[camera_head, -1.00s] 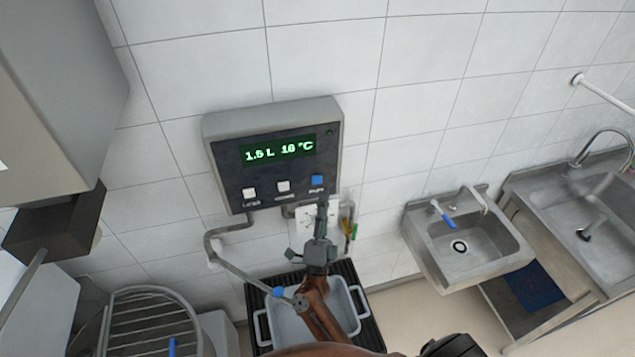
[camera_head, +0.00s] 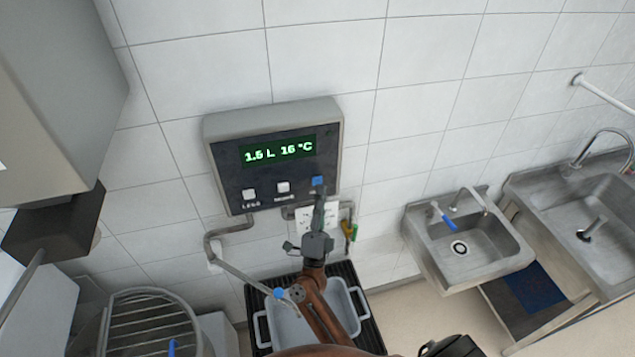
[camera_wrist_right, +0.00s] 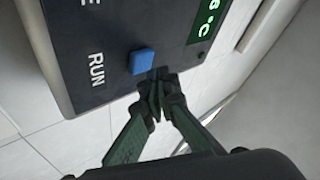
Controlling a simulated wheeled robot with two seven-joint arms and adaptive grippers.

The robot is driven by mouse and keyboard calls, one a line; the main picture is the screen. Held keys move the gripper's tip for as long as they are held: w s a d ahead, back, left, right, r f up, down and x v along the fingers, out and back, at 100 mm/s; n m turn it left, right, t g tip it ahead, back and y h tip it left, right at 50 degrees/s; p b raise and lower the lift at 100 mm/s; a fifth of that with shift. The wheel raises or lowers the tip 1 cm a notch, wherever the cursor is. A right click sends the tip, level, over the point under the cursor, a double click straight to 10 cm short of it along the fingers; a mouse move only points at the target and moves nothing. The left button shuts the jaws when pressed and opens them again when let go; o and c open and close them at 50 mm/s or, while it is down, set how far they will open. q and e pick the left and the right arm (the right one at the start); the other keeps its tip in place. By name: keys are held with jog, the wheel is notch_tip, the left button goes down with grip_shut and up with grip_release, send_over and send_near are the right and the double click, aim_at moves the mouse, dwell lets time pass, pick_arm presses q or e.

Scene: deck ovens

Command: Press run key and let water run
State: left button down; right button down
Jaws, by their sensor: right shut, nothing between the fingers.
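The wall-mounted water meter box (camera_head: 225,129) has a green display (camera_head: 278,150) reading 1.5 L and what looks like 16 °C. Two white keys and the blue run key (camera_head: 317,181) sit below the display. The right wrist view shows the blue key (camera_wrist_right: 142,61) beside the word RUN. My right gripper (camera_head: 319,193) is shut and empty, with its fingertips (camera_wrist_right: 158,78) just below the blue key. I cannot tell whether they touch it. A grey tub (camera_head: 351,309) with handles stands below, partly hidden by my right arm. My left gripper is not in view.
A pipe with a blue-marked spout (camera_head: 240,273) runs from the box toward the tub. A small sink (camera_head: 470,245) and a larger steel sink (camera_head: 600,215) stand at the right.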

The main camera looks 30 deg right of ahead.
jog(key=shift+w, duration=0.15)
dwell(0.8)
jog(key=shift+w+d, duration=0.1)
jog(key=shift+w, duration=0.15)
jog(key=shift+w+d, duration=0.1)
jog(key=shift+w, duration=0.35)
dwell(0.7)
jog(key=shift+s, duration=0.1)
jog(key=shift+s+a, duration=0.2)
jog(key=shift+s, duration=0.6)
jog(key=shift+s+a+p, duration=0.2)
jog(key=shift+s, duration=0.6)
jog(key=shift+s+a+p, duration=0.2)
jog(key=shift+s+p, duration=0.05)
jog(key=shift+s, duration=0.6)
jog(key=shift+s+a+p, duration=0.2)
jog(key=shift+s, duration=0.6)
